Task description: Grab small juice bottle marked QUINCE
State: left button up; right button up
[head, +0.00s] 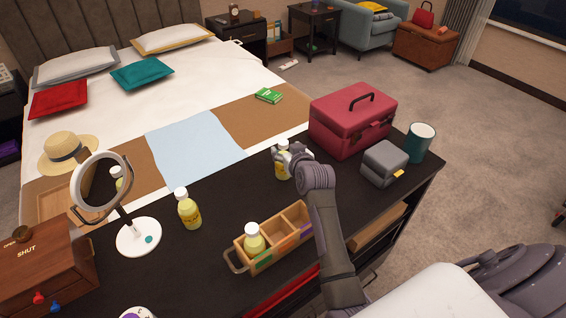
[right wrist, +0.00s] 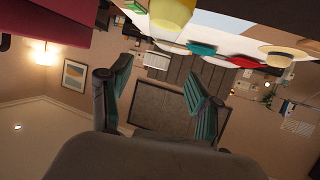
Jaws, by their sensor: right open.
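Three small bottles with yellow contents and white caps show in the head view. One bottle (head: 283,171) stands on the dark counter at my right gripper (head: 292,156), which partly hides it. Another bottle (head: 189,211) stands on the open counter near the mirror. A third bottle (head: 254,244) stands in the left compartment of a wooden caddy (head: 275,251). I cannot read QUINCE on any of them. In the right wrist view my gripper (right wrist: 157,68) is open with nothing between its fingers. A yellow bottle (right wrist: 171,12) shows at the top edge, beyond the fingers. My left gripper is out of view.
A red case (head: 350,120), grey box (head: 384,163) and teal cup (head: 420,143) stand right of my right arm. A round mirror (head: 101,187) and wooden box (head: 38,268) are at left. The bed (head: 198,87) lies behind the counter.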

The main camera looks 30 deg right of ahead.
aim_at(285, 146)
jog(key=shift+w, duration=0.25)
jog(key=x, duration=0.4)
jog(key=shift+d+f+p, duration=0.1)
jog(key=shift+d+p, duration=0.2)
jog(key=shift+p, duration=0.05)
jog(key=shift+w+f, duration=0.2)
jog(key=shift+w, duration=0.2)
jog(key=shift+s, duration=0.1)
jog(key=shift+c, duration=1.1)
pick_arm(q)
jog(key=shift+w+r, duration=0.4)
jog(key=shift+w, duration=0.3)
pick_arm(e)
grip_shut()
jog(key=shift+r, duration=0.1)
